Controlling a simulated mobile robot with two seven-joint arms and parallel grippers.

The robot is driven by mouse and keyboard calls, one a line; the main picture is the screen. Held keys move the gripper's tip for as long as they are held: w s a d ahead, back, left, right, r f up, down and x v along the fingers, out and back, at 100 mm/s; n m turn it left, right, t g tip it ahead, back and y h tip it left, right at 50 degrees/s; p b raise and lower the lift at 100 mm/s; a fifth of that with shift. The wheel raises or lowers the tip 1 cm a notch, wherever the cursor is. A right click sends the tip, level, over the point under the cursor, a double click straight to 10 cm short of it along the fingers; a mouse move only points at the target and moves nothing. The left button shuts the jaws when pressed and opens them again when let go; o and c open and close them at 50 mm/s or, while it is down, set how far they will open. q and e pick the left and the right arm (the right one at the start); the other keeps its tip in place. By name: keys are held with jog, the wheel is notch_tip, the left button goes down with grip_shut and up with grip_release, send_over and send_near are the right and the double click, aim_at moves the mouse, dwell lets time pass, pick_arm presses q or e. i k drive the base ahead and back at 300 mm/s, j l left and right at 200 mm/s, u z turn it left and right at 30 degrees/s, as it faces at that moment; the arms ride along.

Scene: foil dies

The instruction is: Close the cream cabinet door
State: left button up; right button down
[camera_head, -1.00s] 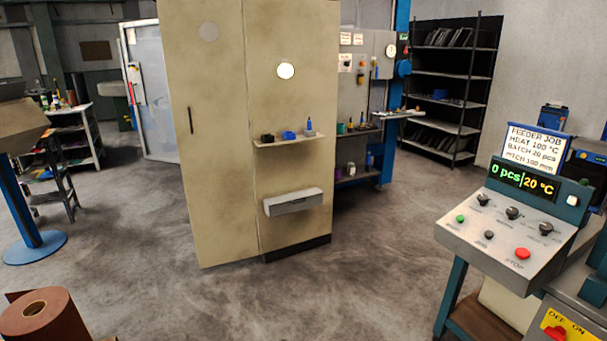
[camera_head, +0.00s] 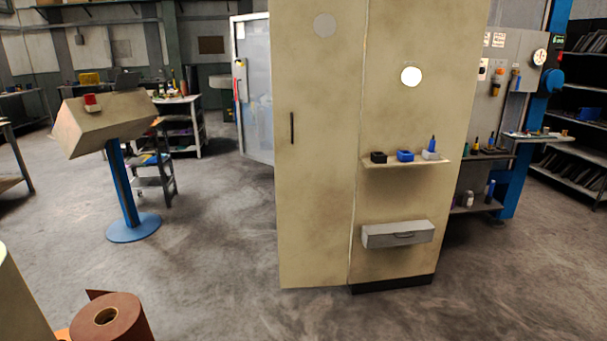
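The tall cream cabinet stands right of the middle in the head view. Its cream door (camera_head: 315,190) is the left panel, with a dark upright handle (camera_head: 292,128) near its left edge and a grey disc near its top. The cabinet's right panel (camera_head: 400,120) has a white disc, a small shelf and a grey drawer, with a dark plinth under it. No plinth shows under the door, which looks swung out to the left; the exact angle is hard to tell. Neither of my grippers is in view.
Small pots stand on the cabinet's shelf (camera_head: 440,160); the grey drawer (camera_head: 398,235) juts out below. A brown roll (camera_head: 125,320) is at the bottom left. A cream box on a blue post (camera_head: 125,185) stands at left. The floor before the cabinet is clear.

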aim_at(317, 47)
jog(key=i+j+z, duration=0.2)
jog(key=i+j, duration=0.35)
jog(key=i+l+u, duration=0.15)
jog(key=i, duration=0.5)
jog(key=i+l+u, duration=0.15)
jog(key=i+l, duration=0.25)
jog(key=i, duration=0.2)
jog(key=i+l+u, duration=0.1)
jog(key=i+l, duration=0.3)
jog(key=i, duration=0.2)
jog(key=i+l+u, duration=0.15)
jog(key=i+l, duration=0.25)
jog(key=i, duration=0.15)
